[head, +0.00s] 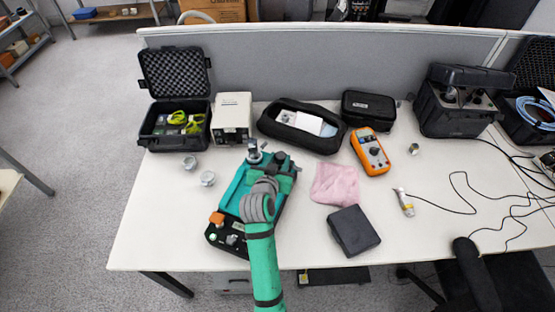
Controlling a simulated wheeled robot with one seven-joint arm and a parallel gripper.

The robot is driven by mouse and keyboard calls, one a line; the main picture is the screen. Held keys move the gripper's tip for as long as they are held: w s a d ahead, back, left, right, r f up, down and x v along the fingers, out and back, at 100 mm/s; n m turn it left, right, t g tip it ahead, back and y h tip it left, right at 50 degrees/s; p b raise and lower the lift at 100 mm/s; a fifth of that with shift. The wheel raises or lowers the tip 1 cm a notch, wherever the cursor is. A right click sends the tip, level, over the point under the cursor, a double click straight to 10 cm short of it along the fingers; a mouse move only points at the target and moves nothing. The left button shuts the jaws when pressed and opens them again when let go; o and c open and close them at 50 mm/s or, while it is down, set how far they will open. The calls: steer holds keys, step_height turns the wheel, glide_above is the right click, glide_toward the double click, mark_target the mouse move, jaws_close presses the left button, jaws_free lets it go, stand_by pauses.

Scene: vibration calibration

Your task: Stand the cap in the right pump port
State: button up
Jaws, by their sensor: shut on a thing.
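The teal pump unit (236,186) lies on the table in front of me, tilted across the picture. At its far end a silver upright fitting (254,152) stands on the left and a dark round part (280,158) on the right, around the ports. My gripper (266,184) is over the middle of the unit, nearer to me than these parts. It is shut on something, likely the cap. My grey wrist hides the fingertips and most of what they hold, so its tilt cannot be told.
Two silver round pieces (208,178) lie left of the unit. A grey-white box (232,117), an open black case (176,125) and a soft black pouch (302,127) stand behind. Right are a pink cloth (335,183), an orange multimeter (370,151) and a black box (353,230).

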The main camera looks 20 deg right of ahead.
steer(key=shift+s+d+f, duration=0.1)
steer(key=shift+d, duration=0.1)
steer(key=o, duration=1.2)
steer(key=shift+c, duration=0.2)
steer(key=shift+a, duration=0.1)
steer(key=shift+s+a, duration=0.1)
steer(key=shift+s, duration=0.1)
steer(key=v, duration=1)
steer(key=shift+a, duration=0.15)
steer(key=shift+s, duration=0.1)
